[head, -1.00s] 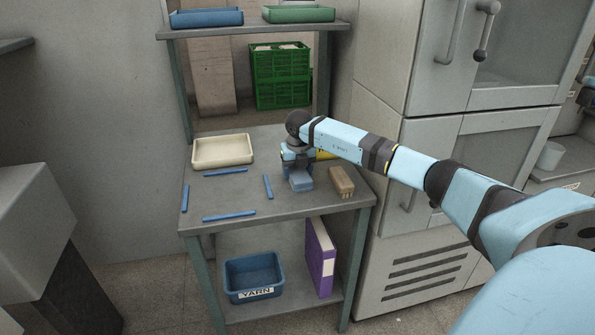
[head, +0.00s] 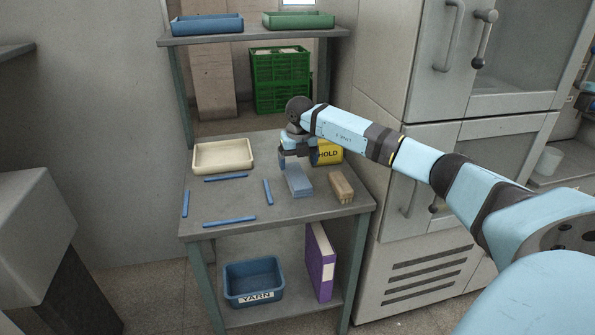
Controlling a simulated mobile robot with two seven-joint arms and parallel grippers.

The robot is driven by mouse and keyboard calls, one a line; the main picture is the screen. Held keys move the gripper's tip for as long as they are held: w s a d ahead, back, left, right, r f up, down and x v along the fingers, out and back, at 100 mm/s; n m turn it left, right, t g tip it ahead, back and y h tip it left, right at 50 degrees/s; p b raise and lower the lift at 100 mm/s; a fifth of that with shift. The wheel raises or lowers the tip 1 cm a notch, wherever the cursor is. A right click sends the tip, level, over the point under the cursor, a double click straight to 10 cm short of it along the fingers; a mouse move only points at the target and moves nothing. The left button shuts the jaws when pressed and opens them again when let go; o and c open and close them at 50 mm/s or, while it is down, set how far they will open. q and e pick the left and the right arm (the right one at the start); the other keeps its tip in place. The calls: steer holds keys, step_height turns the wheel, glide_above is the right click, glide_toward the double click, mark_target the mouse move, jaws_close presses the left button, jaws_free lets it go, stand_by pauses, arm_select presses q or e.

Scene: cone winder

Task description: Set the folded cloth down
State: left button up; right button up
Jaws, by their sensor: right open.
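The folded cloth (head: 299,182) is a light blue block-like bundle. It lies on the grey bench top, between a blue strip (head: 268,192) on its left and a tan wooden-looking block (head: 341,187) on its right. My right gripper (head: 293,161) is open at the far end of the cloth, pointing down. The cloth's far end is partly hidden by it, and I cannot tell whether they touch. My left gripper is not in view.
Several blue strips outline an empty patch of bench (head: 228,198). A cream tray (head: 223,155) stands behind it. A yellow container marked HOLD (head: 329,153) is behind the cloth, partly hidden by my arm. An upper shelf (head: 255,36) overhangs the back.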

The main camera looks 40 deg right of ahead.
mark_target(298, 178)
arm_select(q)
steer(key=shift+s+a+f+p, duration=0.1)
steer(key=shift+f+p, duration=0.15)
steer(key=shift+p, duration=0.05)
arm_select(e)
step_height(298, 178, up, 6)
steer(key=shift+s+a+r, duration=0.15)
steer(key=shift+s, duration=0.2)
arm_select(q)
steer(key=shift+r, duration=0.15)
